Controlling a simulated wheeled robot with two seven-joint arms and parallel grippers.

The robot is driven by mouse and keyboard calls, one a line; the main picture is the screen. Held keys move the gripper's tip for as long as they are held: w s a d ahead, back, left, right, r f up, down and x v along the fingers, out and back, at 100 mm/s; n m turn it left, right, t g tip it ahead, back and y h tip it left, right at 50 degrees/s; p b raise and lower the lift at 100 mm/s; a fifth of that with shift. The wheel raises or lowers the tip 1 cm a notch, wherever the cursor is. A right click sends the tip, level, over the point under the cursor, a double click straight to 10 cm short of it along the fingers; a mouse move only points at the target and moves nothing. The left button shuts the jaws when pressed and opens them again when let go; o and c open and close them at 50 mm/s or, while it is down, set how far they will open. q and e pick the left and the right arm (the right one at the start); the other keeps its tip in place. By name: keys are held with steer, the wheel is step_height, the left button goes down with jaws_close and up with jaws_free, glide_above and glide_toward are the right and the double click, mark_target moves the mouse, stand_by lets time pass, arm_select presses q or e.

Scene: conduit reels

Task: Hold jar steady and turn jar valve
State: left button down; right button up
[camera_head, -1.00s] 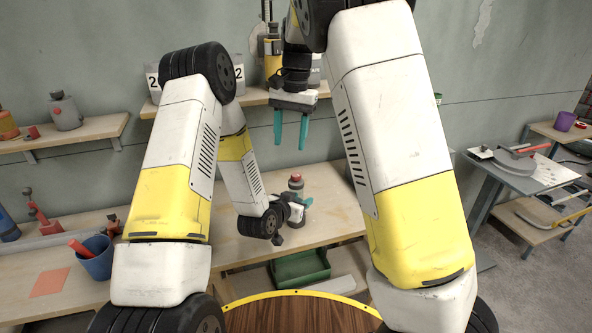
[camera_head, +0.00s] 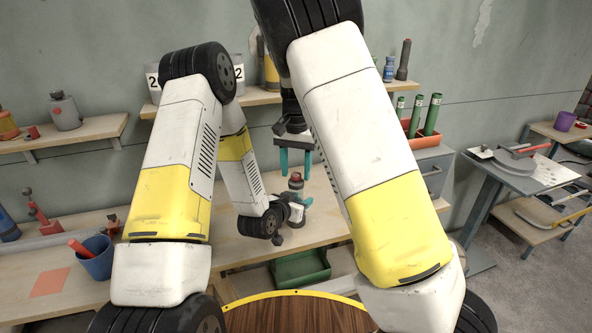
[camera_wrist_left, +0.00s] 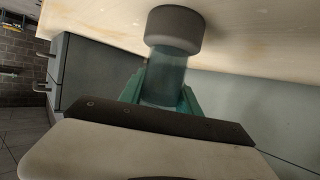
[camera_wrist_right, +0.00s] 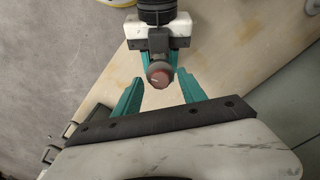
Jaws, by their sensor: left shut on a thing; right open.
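The jar (camera_head: 296,190) stands upright on the middle bench, with a dark collar and the reddish valve (camera_head: 296,177) on top. My left gripper (camera_head: 298,202) is shut around the jar's body from the side. In the left wrist view the jar's translucent blue body (camera_wrist_left: 168,75) sits between the teal fingers, its grey end against the bench top. My right gripper (camera_head: 296,164) is open and points down just above the valve. In the right wrist view the round red valve (camera_wrist_right: 159,76) lies between and beyond its spread fingers, apparently untouched.
A shelf (camera_head: 260,97) runs along the wall behind. A red rack with green tubes (camera_head: 432,114) stands at the back right. A green bin (camera_head: 300,268) sits under the bench. A blue cup (camera_head: 96,258) stands on the left bench. The bench right of the jar is partly hidden by my right arm.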

mark_target(296, 174)
jaws_close()
steer(key=shift+m, duration=2.3)
jaws_free()
step_height(296, 174, up, 12)
